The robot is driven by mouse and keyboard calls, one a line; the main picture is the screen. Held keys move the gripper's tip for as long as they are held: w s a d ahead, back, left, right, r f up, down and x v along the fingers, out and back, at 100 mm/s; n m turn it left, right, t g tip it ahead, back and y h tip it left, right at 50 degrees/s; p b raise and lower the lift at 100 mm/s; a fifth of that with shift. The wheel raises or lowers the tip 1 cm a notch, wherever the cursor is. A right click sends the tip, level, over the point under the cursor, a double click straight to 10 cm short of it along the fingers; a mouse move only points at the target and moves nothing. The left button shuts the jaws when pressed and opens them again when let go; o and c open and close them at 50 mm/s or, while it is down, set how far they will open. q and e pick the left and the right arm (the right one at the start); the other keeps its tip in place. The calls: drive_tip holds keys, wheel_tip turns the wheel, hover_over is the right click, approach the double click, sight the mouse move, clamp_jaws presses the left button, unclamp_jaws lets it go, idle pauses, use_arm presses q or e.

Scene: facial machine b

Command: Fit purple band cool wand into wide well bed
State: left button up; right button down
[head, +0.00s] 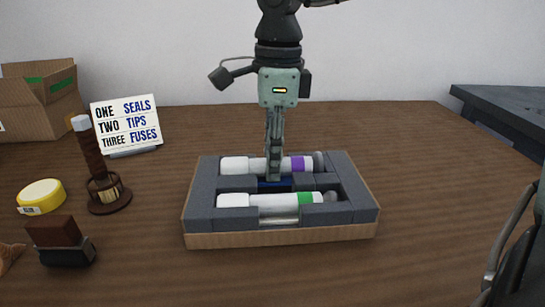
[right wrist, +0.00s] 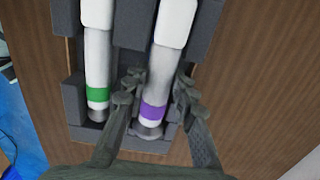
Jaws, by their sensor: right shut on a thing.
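The purple band wand (head: 298,163) has a white cap, a pale grey body and a purple band near its right end. It lies lengthwise in the rear well of the dark grey foam bed (head: 359,196). It also shows in the right wrist view (right wrist: 153,112), slanted beside a green band wand (right wrist: 97,94). I cannot tell whether it rests fully on the well floor. My right gripper (head: 273,179) points down from above, its fingers on both sides of the wand's body, shut on it. The fingers hide part of the body. My left gripper is not in view.
The green band wand (head: 306,199) lies in the front well. The table right of the bed is mostly clear.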

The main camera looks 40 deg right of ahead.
idle(0.3)
drive_tip(key=c, duration=1.2)
unclamp_jaws()
drive_tip(key=shift+o, duration=0.2)
drive_tip(key=shift+r, duration=0.1)
drive_tip(key=shift+r+p, duration=2.6)
drive_tip(key=shift+r, duration=1.35)
drive_tip(key=shift+f, duration=0.1)
